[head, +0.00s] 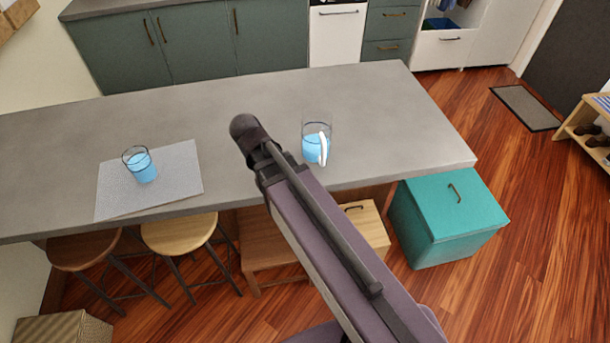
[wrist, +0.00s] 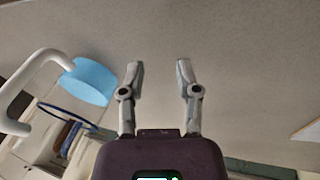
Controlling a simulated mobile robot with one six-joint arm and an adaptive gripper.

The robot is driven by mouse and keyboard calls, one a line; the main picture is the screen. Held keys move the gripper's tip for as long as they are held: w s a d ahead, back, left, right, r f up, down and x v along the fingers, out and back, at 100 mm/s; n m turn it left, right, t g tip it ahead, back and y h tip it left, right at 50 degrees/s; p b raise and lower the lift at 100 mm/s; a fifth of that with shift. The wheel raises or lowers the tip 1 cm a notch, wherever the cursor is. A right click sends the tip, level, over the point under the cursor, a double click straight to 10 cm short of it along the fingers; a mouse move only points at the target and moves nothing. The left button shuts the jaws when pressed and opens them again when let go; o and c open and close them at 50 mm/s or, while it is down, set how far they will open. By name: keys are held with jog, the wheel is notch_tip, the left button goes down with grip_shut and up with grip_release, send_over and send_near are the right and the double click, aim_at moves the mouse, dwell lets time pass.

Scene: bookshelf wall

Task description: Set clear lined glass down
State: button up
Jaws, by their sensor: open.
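A clear glass (head: 140,165) with a dark rim line and light blue contents stands upright on a grey placemat (head: 115,190) at the left of the counter. A clear handled cup (head: 310,147) with blue contents and a white handle stands on the counter right of my arm. A handled cup like it shows close at the left in the wrist view (wrist: 88,82). My gripper (wrist: 160,68) is open with nothing between its fingers, and that cup is beside it, apart from the left finger. In the head view my arm hides the gripper.
The grey counter (head: 400,115) is clear at its right and between the two vessels. Wooden stools (head: 180,233) and a teal box (head: 450,222) stand at its front edge. Green cabinets (head: 190,48) stand behind. A pale flat edge (wrist: 306,130) shows at the wrist view's right.

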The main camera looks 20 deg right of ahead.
jog(key=s+d+y, duration=0.1)
jog(key=d, duration=0.1)
jog(key=s+d+n+g+y, duration=0.1)
jog(key=s+d, duration=0.1)
jog(key=d, duration=0.1)
jog(key=s+d+y, duration=0.1)
jog(key=s+d, duration=0.1)
jog(key=d, duration=0.1)
jog(key=shift+s+d+f+n, duration=0.1)
jog(key=shift+d+f+n, duration=0.15)
jog(key=shift+f+n, duration=0.15)
dwell(0.8)
